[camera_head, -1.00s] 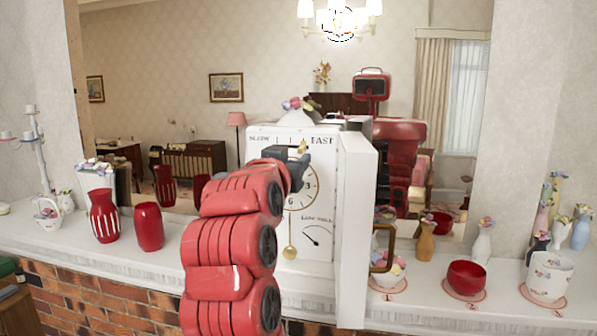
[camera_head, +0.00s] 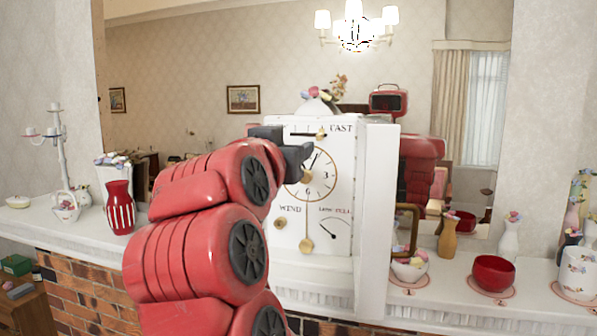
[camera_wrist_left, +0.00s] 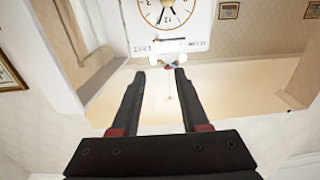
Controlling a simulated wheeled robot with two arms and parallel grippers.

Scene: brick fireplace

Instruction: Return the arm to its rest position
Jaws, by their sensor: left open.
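My left arm comes up red from the bottom of the head view. Its dark gripper (camera_head: 288,145) is in front of the upper left part of the clock face. In the left wrist view the gripper (camera_wrist_left: 160,76) is open, its two black fingers apart with nothing between them. The white clock (camera_head: 334,222) has a round dial, a pendulum, a WIND hole and an open door (camera_head: 378,220) on its right side. The clock also shows upside down at the top of the wrist view (camera_wrist_left: 200,15). My right gripper is not in view.
The white mantel (camera_head: 60,232) runs above brick. A striped red vase (camera_head: 119,208) and a candelabra (camera_head: 62,160) stand left of the clock. A mirror (camera_head: 200,70) lies behind.

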